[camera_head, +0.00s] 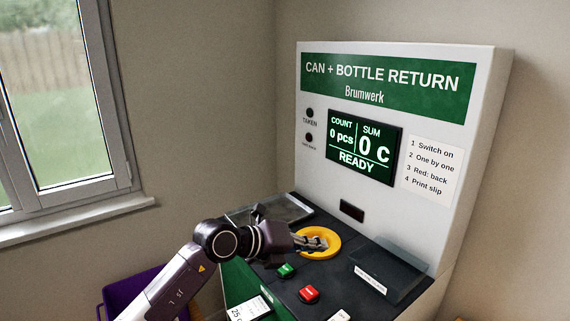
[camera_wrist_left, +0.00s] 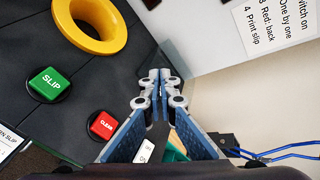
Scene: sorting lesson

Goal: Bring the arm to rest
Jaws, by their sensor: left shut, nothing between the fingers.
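My left arm comes in from the lower left in the head view. Its gripper (camera_head: 322,243) is over the machine's dark counter, in front of part of the yellow ring (camera_head: 326,232). In the left wrist view the gripper (camera_wrist_left: 158,76) has its fingertips together with nothing between them. The yellow ring (camera_wrist_left: 92,22), the green SLIP button (camera_wrist_left: 48,84) and the red CLEAR button (camera_wrist_left: 102,124) lie to the left of the fingers there. My right gripper is in neither view.
The can and bottle return machine (camera_head: 480,100) stands against the wall. Its screen (camera_head: 362,148) reads 0 pcs, 0 c and READY. The green button (camera_head: 286,271) and red button (camera_head: 309,293) are on the counter. A purple crate (camera_head: 135,290) is at the lower left, below the window.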

